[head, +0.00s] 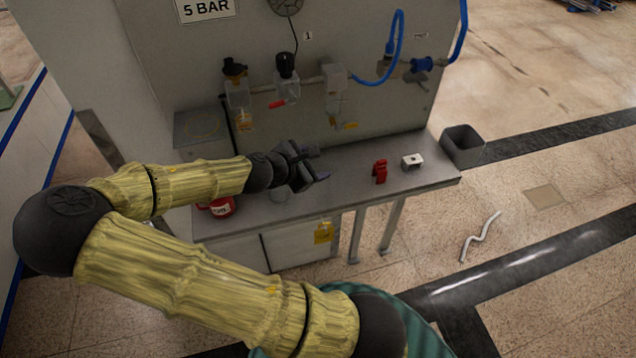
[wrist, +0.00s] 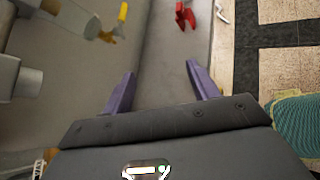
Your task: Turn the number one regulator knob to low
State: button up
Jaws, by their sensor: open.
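Two black regulator knobs stand on the wall panel in the head view, one at the left (head: 234,67) and one to its right (head: 286,65). A small plate marked 1 (head: 307,35) is just above and right of the right knob. I cannot read any low mark. My gripper (head: 317,166) is open and empty over the bench, below and apart from both knobs. In the wrist view its two purple fingers (wrist: 160,70) are spread with nothing between them. Neither knob is clearly visible in the wrist view.
The grey bench (head: 345,180) carries a red clamp-like piece (head: 380,171), a pale block (head: 412,161) and a red mug (head: 221,207). A blue hose (head: 398,45) hangs at the panel's right. A dark bin (head: 462,146) stands beyond the bench's right end.

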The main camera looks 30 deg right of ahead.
jog(key=shift+s+a+f+m+g+y+b, duration=0.1)
jog(key=shift+s+f+m+g+y, duration=0.3)
jog(key=shift+f, duration=0.35)
jog(key=shift+s+a+f+m+g+y+b, duration=0.1)
jog(key=shift+s+f+m+y+b, duration=0.1)
jog(key=shift+s+f+m, duration=0.45)
jog(key=shift+s+f+m+g+y+b, duration=0.1)
jog(key=shift+s+f+m+g+y, duration=0.15)
jog(key=shift+f, duration=0.65)
jog(key=s+a+f+m+g+y, duration=0.1)
jog(key=s+a+f+m+y, duration=0.25)
jog(key=a+m+y, duration=0.2)
jog(key=s+a+r+m+t+y, duration=0.1)
jog(key=s+a+r+m+y, duration=0.2)
jog(key=a+r+m, duration=0.5)
notch_tip(320, 180, up, 2)
jog(key=shift+s+a+r+t+y, duration=0.25)
jog(key=shift+s+a+t+y, duration=0.15)
jog(key=shift+a, duration=0.25)
jog(key=shift+c, duration=0.2)
